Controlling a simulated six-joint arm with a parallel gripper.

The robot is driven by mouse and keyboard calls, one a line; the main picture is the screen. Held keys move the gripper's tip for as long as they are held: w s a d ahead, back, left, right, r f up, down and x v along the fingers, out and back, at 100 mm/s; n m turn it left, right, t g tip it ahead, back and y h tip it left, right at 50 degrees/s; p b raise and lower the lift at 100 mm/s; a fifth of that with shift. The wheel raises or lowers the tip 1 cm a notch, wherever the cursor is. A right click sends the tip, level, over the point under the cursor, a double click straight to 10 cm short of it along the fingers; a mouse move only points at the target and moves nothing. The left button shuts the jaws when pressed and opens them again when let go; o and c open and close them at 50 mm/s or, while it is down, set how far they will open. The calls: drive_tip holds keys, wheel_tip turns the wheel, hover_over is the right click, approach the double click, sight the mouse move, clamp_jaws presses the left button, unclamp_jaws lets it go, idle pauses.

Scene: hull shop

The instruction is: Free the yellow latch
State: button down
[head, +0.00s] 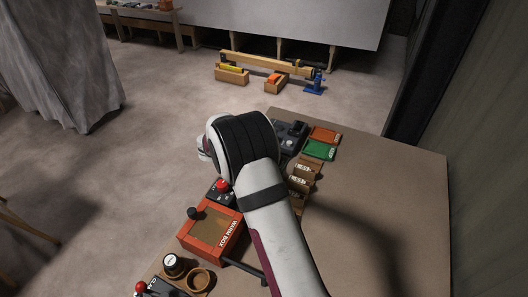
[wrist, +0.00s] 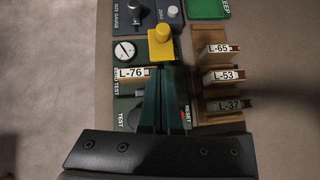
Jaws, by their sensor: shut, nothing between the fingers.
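The yellow latch (wrist: 162,45) shows in the wrist view as a yellow block with a rounded knob on top, at the upper middle of a dark green test device (wrist: 126,115). My gripper (wrist: 163,70) is shut and empty; its dark fingers point at the latch's near side. I cannot tell whether they touch it. A block labelled L-76 (wrist: 132,73) lies just left of the fingertips, its right end hidden by them. A round white gauge (wrist: 125,52) is left of the latch. In the head view my arm hides the latch and the fingers.
A wooden rack (wrist: 220,122) with blocks labelled L-65, L-53 and L-37 stands close on the right. Beyond are a grey gauge box (wrist: 133,14) and a green tray (wrist: 207,10). A red box (head: 212,232) is on the near side. The bench's right side (head: 400,200) is bare.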

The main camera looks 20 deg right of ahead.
drive_tip(key=v, duration=0.7)
drive_tip(key=shift+f, duration=0.1)
drive_tip(key=s+r+m+g+y, duration=0.2)
drive_tip(key=s+r+m, duration=0.2)
drive_tip(key=s+m, duration=0.75)
drive_tip(key=s+r+m+g+y, duration=0.25)
drive_tip(key=s+r+m, duration=0.25)
drive_tip(key=s+m, duration=0.7)
drive_tip(key=s+a+m+y, duration=0.2)
drive_tip(key=s+a+m, duration=0.1)
drive_tip(key=s, duration=0.4)
drive_tip(key=s+a+f+m+y, duration=0.1)
drive_tip(key=s+a+m, duration=0.3)
drive_tip(key=s, duration=0.4)
drive_tip(key=shift+a+g+y, duration=0.45)
drive_tip(key=shift+y, duration=0.3)
drive_tip(key=shift+s, duration=0.1)
